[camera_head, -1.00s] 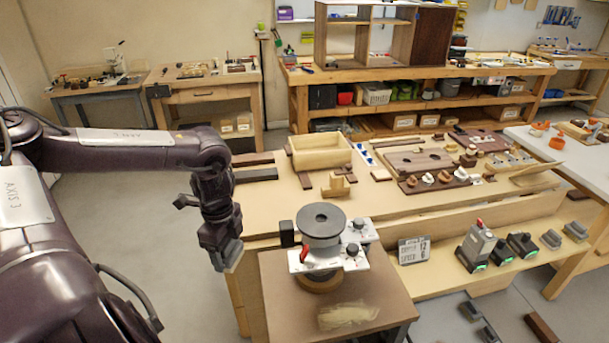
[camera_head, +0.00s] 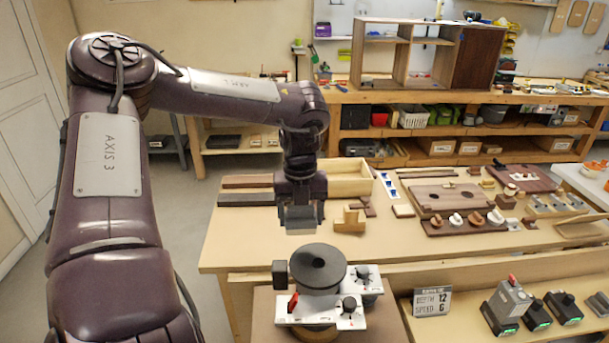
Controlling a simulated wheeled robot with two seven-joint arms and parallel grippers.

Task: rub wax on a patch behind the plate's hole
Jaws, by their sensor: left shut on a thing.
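My left gripper (camera_head: 301,208) points down at the near left of the bench, just above and behind the round black-topped tool (camera_head: 318,268). It is shut on a small grey block (camera_head: 303,226), most of which the jaws hide; I cannot tell whether it is wax. A brown wooden plate with two dark holes (camera_head: 425,198) lies on the bench, right of the gripper and apart from it. I cannot tell if this is the plate meant. My right gripper is not in view.
An open wooden box (camera_head: 352,183) stands behind the gripper, with dark strips (camera_head: 245,199) to its left. A small wooden block piece (camera_head: 350,221) sits just right of the gripper. Shaped knobs (camera_head: 475,219) stand in front of the plate. Grey devices (camera_head: 508,303) are on the lower shelf.

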